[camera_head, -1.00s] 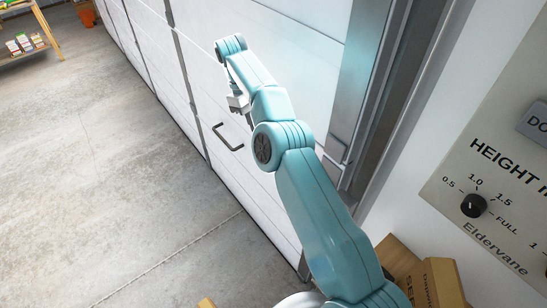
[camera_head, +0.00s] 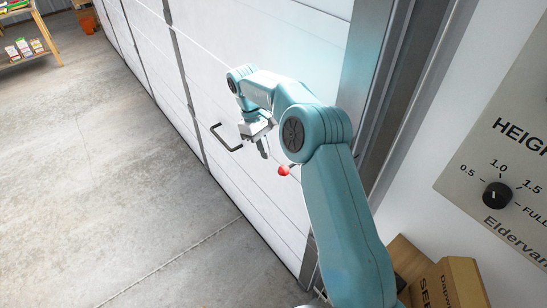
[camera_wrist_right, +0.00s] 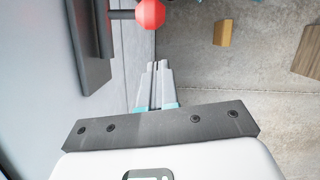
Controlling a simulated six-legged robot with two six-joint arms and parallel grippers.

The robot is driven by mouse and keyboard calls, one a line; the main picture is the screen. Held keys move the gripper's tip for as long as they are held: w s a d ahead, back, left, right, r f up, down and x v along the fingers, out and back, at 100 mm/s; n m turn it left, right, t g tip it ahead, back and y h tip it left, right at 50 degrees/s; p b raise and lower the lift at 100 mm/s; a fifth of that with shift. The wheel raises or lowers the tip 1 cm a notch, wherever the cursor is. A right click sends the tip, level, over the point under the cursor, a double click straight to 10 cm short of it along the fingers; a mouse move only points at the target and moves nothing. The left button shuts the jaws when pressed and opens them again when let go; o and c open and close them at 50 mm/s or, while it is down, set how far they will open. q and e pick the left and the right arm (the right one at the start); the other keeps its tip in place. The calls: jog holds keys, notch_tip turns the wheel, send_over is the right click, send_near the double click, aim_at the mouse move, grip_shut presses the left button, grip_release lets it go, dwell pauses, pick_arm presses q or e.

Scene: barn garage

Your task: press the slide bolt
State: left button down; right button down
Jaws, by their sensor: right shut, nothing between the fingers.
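The slide bolt shows as a red knob (camera_head: 284,170) beside my right forearm, low on the white door. In the right wrist view the red knob (camera_wrist_right: 151,13) sits on a short dark rod, which joins a dark grey plate (camera_wrist_right: 92,45) on the door side. My right gripper (camera_head: 264,153) is shut and empty, up and left of the knob in the head view. In the wrist view its fingertips (camera_wrist_right: 156,65) point toward the knob, with a visible gap between them. My forearm hides the rest of the bolt in the head view. My left gripper is not in view.
The white panelled door (camera_head: 215,45) has a dark pull handle (camera_head: 226,138) close to my right gripper. A metal frame and a control panel with a black dial (camera_head: 497,195) are at the right. Cardboard boxes (camera_head: 455,285) stand below. The concrete floor (camera_head: 90,170) is open.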

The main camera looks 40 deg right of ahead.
jog(key=s, duration=0.3)
jog(key=shift+s+d+f, duration=0.1)
jog(key=shift+d+f, duration=0.05)
jog(key=shift+f, duration=0.1)
jog(key=shift+s, duration=0.15)
